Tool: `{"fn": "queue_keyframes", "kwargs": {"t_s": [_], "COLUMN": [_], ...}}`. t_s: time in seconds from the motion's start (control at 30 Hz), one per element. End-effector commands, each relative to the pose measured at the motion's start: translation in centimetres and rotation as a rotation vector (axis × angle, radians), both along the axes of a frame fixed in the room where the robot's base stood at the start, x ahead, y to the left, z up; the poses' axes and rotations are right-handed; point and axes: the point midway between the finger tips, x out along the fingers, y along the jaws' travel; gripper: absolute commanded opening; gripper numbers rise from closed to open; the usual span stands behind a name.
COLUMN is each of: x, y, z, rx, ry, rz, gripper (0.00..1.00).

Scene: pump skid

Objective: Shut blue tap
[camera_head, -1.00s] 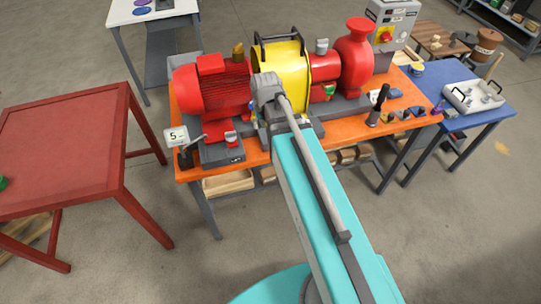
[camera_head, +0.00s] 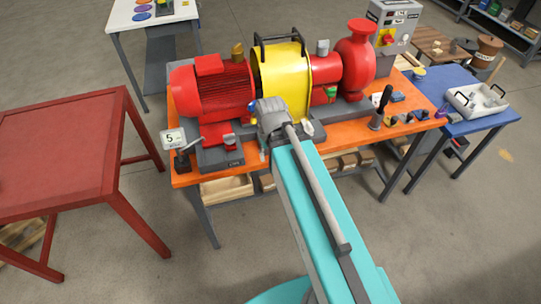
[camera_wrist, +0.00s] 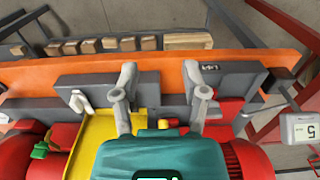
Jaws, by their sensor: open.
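Small coloured fittings (camera_head: 409,118) sit in a row on the right end of the orange bench (camera_head: 345,133) in the head view. At least one looks blue, but they are too small for me to tell which is the blue tap or how its handle is turned. My gripper (camera_wrist: 160,68) is open, its two fingers apart with nothing between them. No blue tap shows clearly in the wrist view. My arm hides part of the bench front.
A red motor (camera_head: 212,90) and red pump (camera_head: 356,65) flank the guard. A black-handled upright tool (camera_head: 380,105) stands left of the fittings. A display reading 5 (camera_head: 173,138) is at the left corner. A blue table (camera_head: 440,80) adjoins the right; floor in front is open.

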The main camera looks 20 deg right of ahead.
Motion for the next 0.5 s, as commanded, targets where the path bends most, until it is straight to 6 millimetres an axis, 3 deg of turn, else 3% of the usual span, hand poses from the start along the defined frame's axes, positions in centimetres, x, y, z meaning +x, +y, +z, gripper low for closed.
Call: {"fn": "queue_keyframes", "kwargs": {"t_s": [0.23,0.4,0.5], "x": [0.0,0.6,1.7], "y": [0.0,0.0,0.0], "z": [0.0,0.4,1.1], "rx": [0.0,0.0,0.0], "ry": [0.0,0.0,0.0], "rz": [0.0,0.01,0.033], "gripper": [0.59,0.91,0.91]}}
